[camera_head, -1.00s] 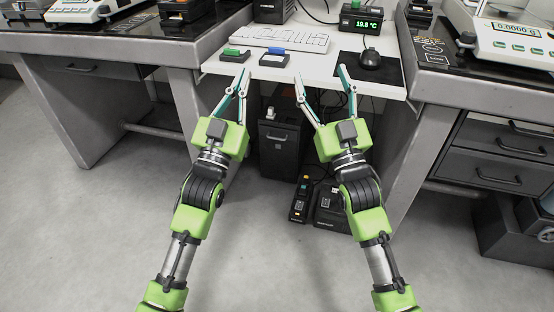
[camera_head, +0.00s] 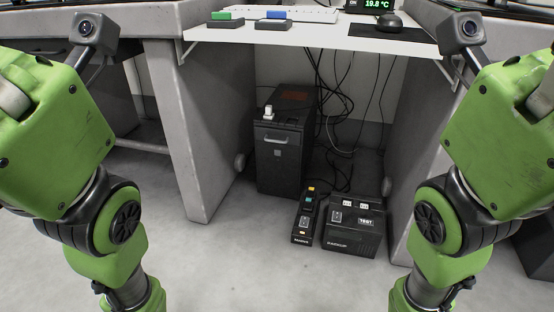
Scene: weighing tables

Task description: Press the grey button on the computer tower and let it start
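The computer tower (camera_head: 279,160) appears to be the tall black case standing on the floor under the white desk. It has a handle on its front and a small grey square (camera_head: 278,153) below that; I cannot tell if this is the button. A small white object (camera_head: 268,113) sits on its top front edge. No lit lamp is clear on its front. My two arms stand at the left and right edges of the view, well apart from the tower. The fingers of both grippers are outside the picture.
A black backup unit (camera_head: 354,238) and a narrow power strip (camera_head: 303,226) stand on the floor right of the tower. Cables hang behind. The white desk (camera_head: 318,38) overhangs, with grey table sides left and right. The floor before the tower is clear.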

